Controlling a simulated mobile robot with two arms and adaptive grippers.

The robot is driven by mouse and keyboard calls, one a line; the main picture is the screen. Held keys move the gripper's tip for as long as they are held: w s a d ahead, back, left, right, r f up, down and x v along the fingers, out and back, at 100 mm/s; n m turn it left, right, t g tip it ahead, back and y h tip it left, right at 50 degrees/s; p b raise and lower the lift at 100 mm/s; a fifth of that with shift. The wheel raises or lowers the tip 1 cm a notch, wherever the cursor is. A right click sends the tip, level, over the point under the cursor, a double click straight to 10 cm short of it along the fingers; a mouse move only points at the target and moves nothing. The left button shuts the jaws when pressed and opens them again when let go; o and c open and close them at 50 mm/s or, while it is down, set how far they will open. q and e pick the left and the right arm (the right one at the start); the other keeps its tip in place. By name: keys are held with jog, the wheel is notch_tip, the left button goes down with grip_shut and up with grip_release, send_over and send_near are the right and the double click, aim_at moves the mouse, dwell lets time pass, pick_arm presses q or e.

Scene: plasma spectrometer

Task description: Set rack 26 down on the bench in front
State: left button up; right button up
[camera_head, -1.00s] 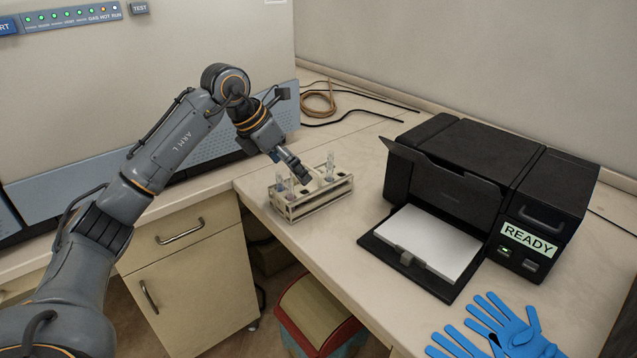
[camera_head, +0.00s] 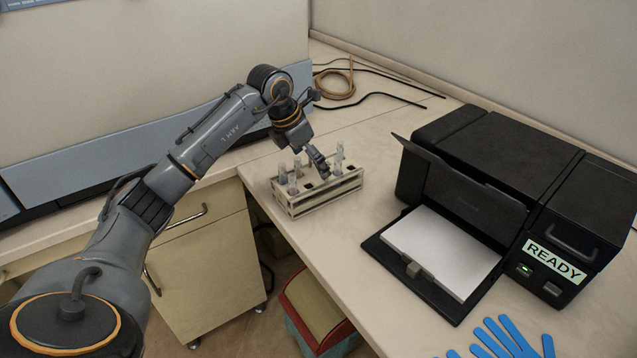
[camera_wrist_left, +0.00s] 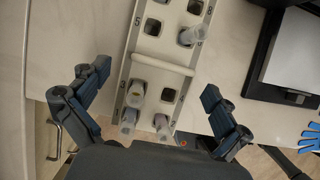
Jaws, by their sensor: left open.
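The rack (camera_head: 335,192), a pale frame with square holes and several clear tubes, rests on the bench (camera_head: 385,150) left of the black printer. Its number 26 cannot be read. My left gripper (camera_head: 318,162) is just over the middle of the rack. In the left wrist view, the left gripper (camera_wrist_left: 156,80) is open, with one finger on each side of the rack (camera_wrist_left: 122,75) and gaps to both sides. The rack's crossbar handle (camera_wrist_left: 163,64) shows between the fingers, free of them. My right gripper is not in view.
The black printer (camera_head: 480,170) with its paper tray stands to the right. Blue gloves (camera_head: 505,338) lie at the front edge. A coiled cable (camera_head: 335,85) lies at the back. Bare bench surrounds the rack, whose left end is close to the bench's edge.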

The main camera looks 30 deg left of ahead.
aim_at(318, 174)
pick_arm(q)
jog(key=p+x, duration=0.1)
jog(key=x, duration=0.3)
jog(key=shift+w+d+f, duration=0.1)
jog(key=shift+d+f, duration=0.05)
jog(key=shift+w+f, duration=0.1)
jog(key=shift+f, duration=0.15)
jog(key=shift+c, duration=0.4)
jog(key=c, duration=0.7)
jog(key=shift+c, duration=1.2)
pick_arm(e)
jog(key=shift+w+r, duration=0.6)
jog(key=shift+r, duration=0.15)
